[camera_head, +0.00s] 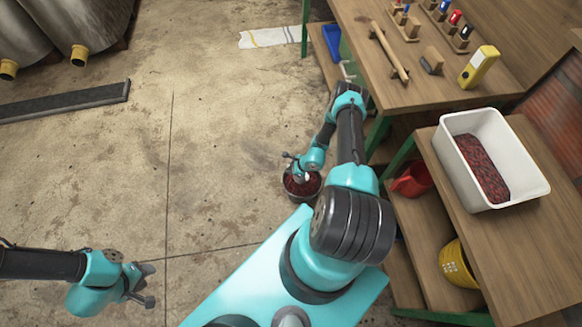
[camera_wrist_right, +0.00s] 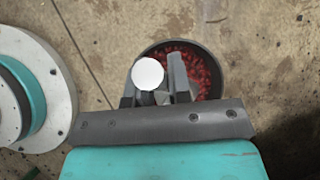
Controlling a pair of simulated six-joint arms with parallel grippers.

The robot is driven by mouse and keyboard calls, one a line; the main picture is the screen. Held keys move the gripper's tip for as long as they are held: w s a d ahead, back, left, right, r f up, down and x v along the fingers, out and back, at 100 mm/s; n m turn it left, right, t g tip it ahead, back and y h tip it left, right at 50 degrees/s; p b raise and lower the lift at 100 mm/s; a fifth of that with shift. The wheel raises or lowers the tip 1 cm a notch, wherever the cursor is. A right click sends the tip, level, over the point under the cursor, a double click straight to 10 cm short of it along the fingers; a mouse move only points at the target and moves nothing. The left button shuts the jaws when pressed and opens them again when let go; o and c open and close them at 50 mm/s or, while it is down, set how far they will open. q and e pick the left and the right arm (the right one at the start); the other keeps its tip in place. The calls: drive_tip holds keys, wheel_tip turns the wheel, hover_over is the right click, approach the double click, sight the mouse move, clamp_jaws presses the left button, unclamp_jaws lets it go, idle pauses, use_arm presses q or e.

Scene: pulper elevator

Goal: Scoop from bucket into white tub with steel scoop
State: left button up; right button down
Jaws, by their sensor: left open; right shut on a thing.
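The bucket (camera_head: 302,185) stands on the concrete floor, dark-rimmed and holding red pieces; it also shows in the right wrist view (camera_wrist_right: 218,70). My right gripper (camera_head: 295,165) is over the bucket, shut on the steel scoop (camera_wrist_right: 148,74), whose round white end shows between the fingers. The rest of the scoop is mostly hidden by the fingers. The white tub (camera_head: 455,160) stands on the wooden bench at the right, with a layer of dark red pieces inside. My left gripper (camera_head: 143,285) is open and empty above the floor at lower left.
A wooden bench (camera_head: 500,245) with lower shelves stands at the right, holding a red jug (camera_head: 412,180) and a yellow basket (camera_head: 457,264). A higher table (camera_head: 400,95) carries a yellow device (camera_head: 479,67) and small tools.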

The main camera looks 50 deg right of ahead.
wheel_tip(320, 180, down, 9)
drive_tip(key=shift+f, duration=0.2)
idle(0.8)
drive_tip(key=shift+r, duration=0.1)
idle(1.2)
drive_tip(key=shift+r, duration=4.75)
drive_tip(key=shift+r, duration=2.5)
